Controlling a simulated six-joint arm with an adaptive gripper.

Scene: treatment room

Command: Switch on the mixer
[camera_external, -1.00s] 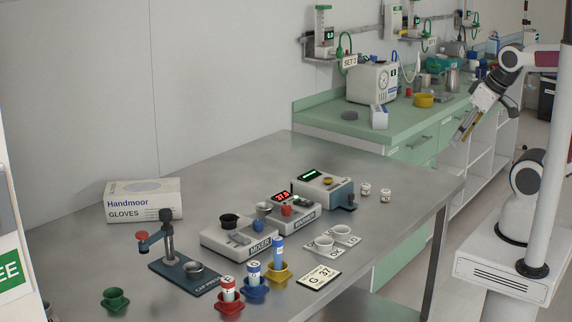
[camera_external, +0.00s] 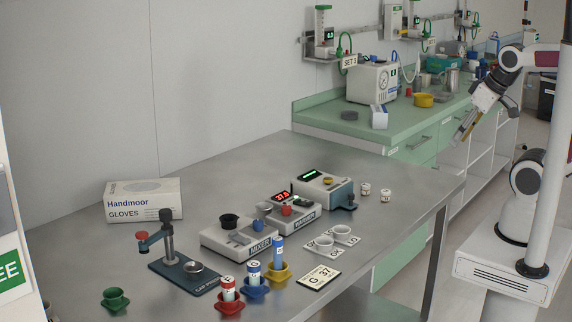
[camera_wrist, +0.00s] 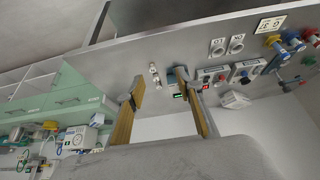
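In the wrist view the mixer (camera_wrist: 245,70) is small, right of centre, beyond my fingers. My gripper (camera_external: 466,134) hangs in the air to the right of the table, far from the mixer. In the wrist view my gripper (camera_wrist: 158,90) has its two fingers wide apart with nothing between them. I cannot tell the switch's state.
The warmer (camera_external: 291,215) with a red display stands beside the mixer. Colored cups holding tubes (camera_external: 254,276), a cap stand (camera_external: 182,270) and a glove box (camera_external: 144,200) are nearby. The green bench (camera_external: 385,131) is behind. The table's right part is mostly clear.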

